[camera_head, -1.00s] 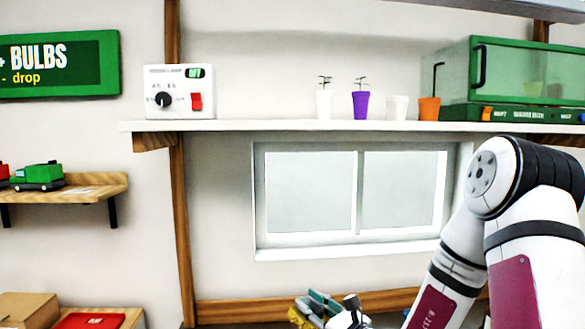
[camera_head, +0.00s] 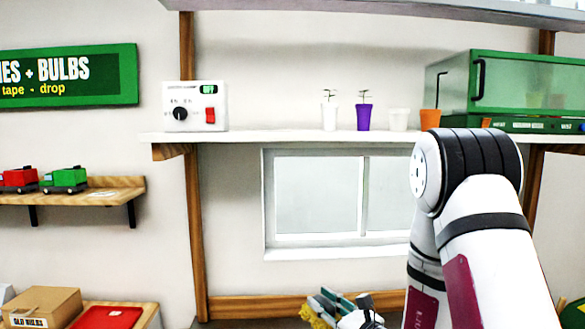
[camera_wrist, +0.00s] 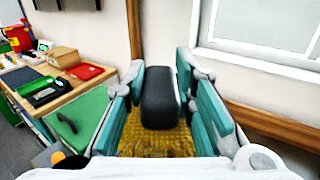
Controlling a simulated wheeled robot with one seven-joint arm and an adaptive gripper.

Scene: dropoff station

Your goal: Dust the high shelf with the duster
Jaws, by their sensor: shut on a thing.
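A high shelf (camera_head: 400,8) shows its pale grey underside along the top edge of the head view; its top is out of sight. My gripper (camera_head: 335,303) is low in the head view, below the window and far below the high shelf. In the wrist view, my gripper (camera_wrist: 160,72) has its teal fingers on either side of the duster's dark handle (camera_wrist: 160,98). A yellow, textured part (camera_wrist: 150,138), seemingly the duster's head, shows beneath the fingers. It is partly hidden by them, and a bit of yellow also shows beside my gripper in the head view.
A white shelf (camera_head: 300,137) below the high one holds a control box (camera_head: 195,106), several small pots and a green glass case (camera_head: 525,83). A side shelf (camera_head: 110,190) with toy trucks is at left. A window (camera_head: 340,200) lies behind my arm.

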